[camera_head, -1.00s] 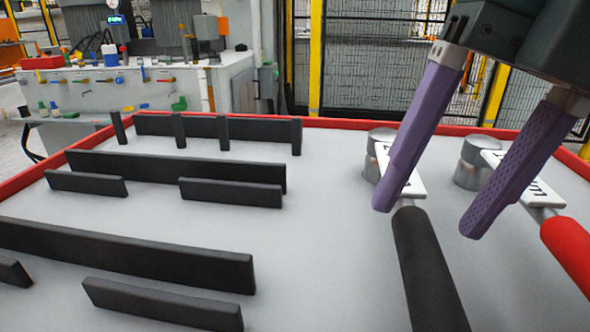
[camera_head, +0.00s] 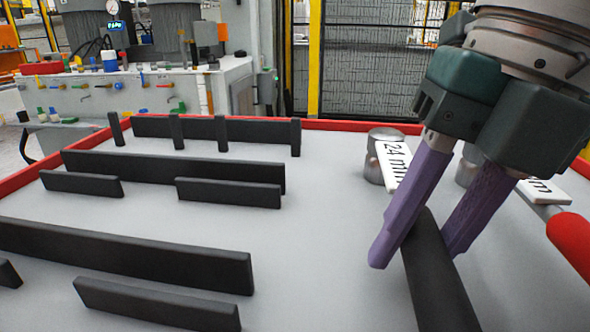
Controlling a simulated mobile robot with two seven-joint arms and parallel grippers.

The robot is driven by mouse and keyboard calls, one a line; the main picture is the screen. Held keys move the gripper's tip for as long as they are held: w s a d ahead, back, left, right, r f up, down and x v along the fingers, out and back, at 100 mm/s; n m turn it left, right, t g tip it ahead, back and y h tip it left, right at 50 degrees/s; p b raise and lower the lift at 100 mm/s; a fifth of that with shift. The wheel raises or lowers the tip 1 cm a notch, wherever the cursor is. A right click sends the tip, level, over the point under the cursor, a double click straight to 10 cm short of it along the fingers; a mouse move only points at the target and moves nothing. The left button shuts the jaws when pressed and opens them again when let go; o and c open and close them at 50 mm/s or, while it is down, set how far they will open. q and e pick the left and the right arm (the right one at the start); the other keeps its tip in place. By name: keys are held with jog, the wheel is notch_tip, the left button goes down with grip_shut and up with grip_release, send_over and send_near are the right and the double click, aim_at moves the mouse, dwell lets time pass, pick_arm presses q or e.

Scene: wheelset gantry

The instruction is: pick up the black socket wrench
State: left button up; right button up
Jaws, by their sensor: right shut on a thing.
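The black socket wrench (camera_head: 440,285) lies on the grey tabletop at the right, with a black handle toward me. Its silver socket head (camera_head: 376,168) is at the far end, beside a white label reading "24 mm". My right gripper (camera_head: 415,255) has its two purple fingers on either side of the black handle, shut on it just below the label. The wrench still appears to lie at table level; I cannot tell whether it is lifted. My left gripper is not in view.
A second wrench with a red handle (camera_head: 572,245) lies close on the right, its head partly hidden behind my right gripper. Black upright dividers (camera_head: 170,168) stand on the left of the table. A red rim (camera_head: 340,124) edges it. The middle is clear.

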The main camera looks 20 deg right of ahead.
grip_shut()
jog(key=shift+r, duration=0.15)
